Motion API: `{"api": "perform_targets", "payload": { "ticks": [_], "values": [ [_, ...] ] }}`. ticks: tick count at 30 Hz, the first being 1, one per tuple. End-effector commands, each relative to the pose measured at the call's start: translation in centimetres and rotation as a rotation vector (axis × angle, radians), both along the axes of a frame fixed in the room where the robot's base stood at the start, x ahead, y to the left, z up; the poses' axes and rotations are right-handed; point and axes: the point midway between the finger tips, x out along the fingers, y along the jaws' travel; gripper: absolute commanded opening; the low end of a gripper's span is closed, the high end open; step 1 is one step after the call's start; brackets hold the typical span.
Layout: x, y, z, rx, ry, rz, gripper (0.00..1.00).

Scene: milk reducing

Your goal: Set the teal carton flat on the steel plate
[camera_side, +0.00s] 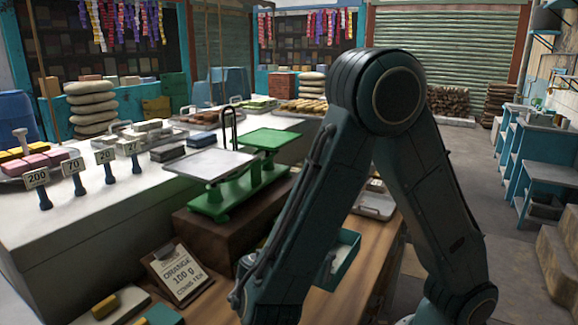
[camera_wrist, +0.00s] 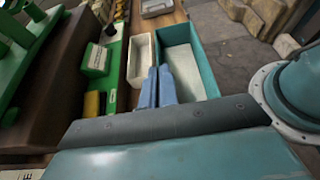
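The steel plate (camera_side: 213,163) is the bare left pan of the green balance scale (camera_side: 235,190) in the side view. A teal block (camera_side: 160,315), cut off by the bottom edge, may be the teal carton. An open teal box (camera_wrist: 196,45) with a pale inside also shows in the side view (camera_side: 345,255), partly behind my arm. I cannot tell which is the carton. My gripper (camera_wrist: 158,70) has its two blue fingers close together with nothing visible between them. In the wrist view they overlap the teal box's near left part. The fingertips are hidden in the side view.
A cream open box (camera_wrist: 140,58) stands left of the teal box. A green block with a pale label (camera_wrist: 97,58) and a yellow block (camera_wrist: 92,104) lie further left. The scale stands on a brown plinth (camera_side: 235,220). A price board (camera_side: 177,272) stands in front.

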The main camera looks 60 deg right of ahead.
Motion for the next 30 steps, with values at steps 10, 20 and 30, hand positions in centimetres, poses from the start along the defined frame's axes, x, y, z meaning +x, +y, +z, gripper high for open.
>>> {"api": "perform_targets", "payload": {
  "ticks": [10, 20, 30],
  "values": [
    [-0.1, 0.3, -0.5, -0.002, 0.001, 0.018, 0.0],
    [-0.1, 0.3, -3.8, -0.003, 0.003, 0.016, 0.0],
    [-0.1, 0.3, -4.7, -0.001, 0.001, 0.018, 0.0]
  ]
}}
